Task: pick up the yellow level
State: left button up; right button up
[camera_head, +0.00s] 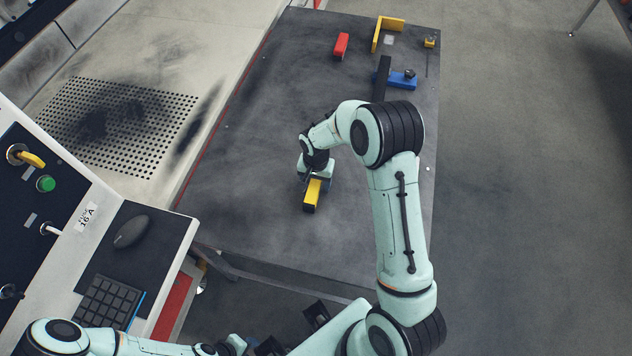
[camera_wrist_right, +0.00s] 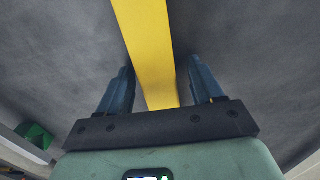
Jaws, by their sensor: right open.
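The yellow level (camera_head: 312,195) lies on the dark worktable (camera_head: 262,130), near its front edge. My right gripper (camera_head: 316,183) is low over the level from behind and hides its far part. In the right wrist view the level (camera_wrist_right: 146,45) runs lengthwise between the two blue-grey fingers of my right gripper (camera_wrist_right: 160,76). The fingers are open, with a visible gap on each side of the level. My left arm lies along the bottom edge of the head view; its gripper cannot be made out clearly.
At the table's far end are a red block (camera_head: 341,46), a yellow angle piece (camera_head: 391,23), a blue tool (camera_head: 404,81), a black bar (camera_head: 382,80) and a small yellow item (camera_head: 429,42). A control panel with a mouse (camera_head: 131,231) stands left. The table's middle is clear.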

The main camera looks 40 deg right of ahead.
jog(key=c, duration=1.2)
